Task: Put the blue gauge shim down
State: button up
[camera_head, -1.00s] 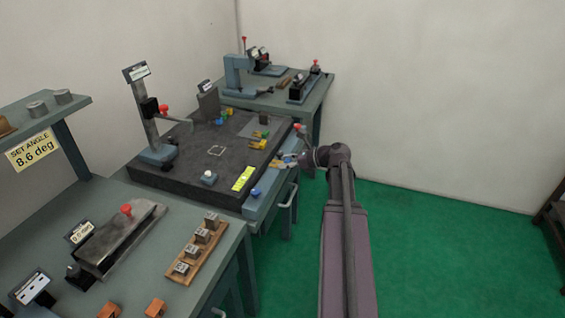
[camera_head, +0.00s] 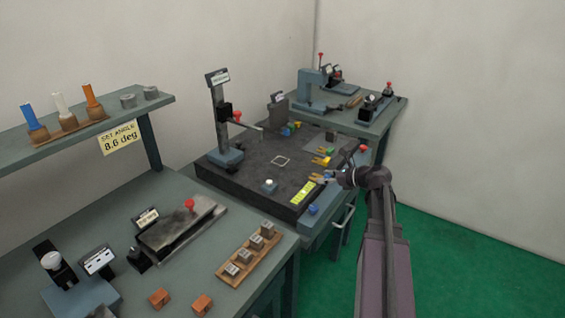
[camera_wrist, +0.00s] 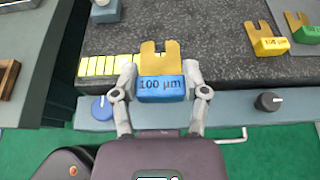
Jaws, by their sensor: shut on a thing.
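The blue gauge shim (camera_wrist: 160,88) is a blue block marked "100 µm" with a forked brass-coloured tongue pointing away from me. In the wrist view my gripper (camera_wrist: 160,90) is shut on the blue block from both sides. The tongue shows over the front edge of the dark surface plate (camera_wrist: 210,40); I cannot tell whether it touches. In the head view my gripper (camera_head: 325,179) is at the plate's right edge, and the blue block is small there. A yellow shim (camera_wrist: 270,44) and a green shim (camera_wrist: 307,34) lie to the right on the plate.
A yellow strip (camera_wrist: 105,66) lies at the plate's front edge, left of the shim. A blue knob (camera_wrist: 101,108) and a black knob (camera_wrist: 268,102) sit on the front ledge. A gauge stand (camera_head: 222,120) stands at the plate's far left. The plate's middle is mostly clear.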

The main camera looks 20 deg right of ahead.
jog(key=w+a, duration=0.2)
jog(key=a, duration=0.1)
jog(key=w+a, duration=0.2)
jog(key=a, duration=0.1)
jog(key=w+a, duration=0.2)
jog(key=a, duration=0.1)
jog(key=shift+a+r, duration=0.15)
jog(key=shift+a, duration=0.25)
jog(key=b, duration=0.1)
send_over(285, 162)
jog(key=s, duration=0.1)
jog(key=shift+s+a+f, duration=0.2)
jog(key=shift+f, duration=0.5)
jog(key=shift+w+d, duration=0.1)
jog(key=shift+w, duration=0.4)
jog(key=shift+w+f+b, duration=0.25)
jog(key=shift+f+b, duration=0.05)
jog(key=shift+b, duration=0.15)
jog(key=shift+s+f+b, duration=0.1)
jog(key=shift+f+b, duration=1.4)
jog(key=shift+f, duration=0.1)
jog(key=o, duration=1.1)
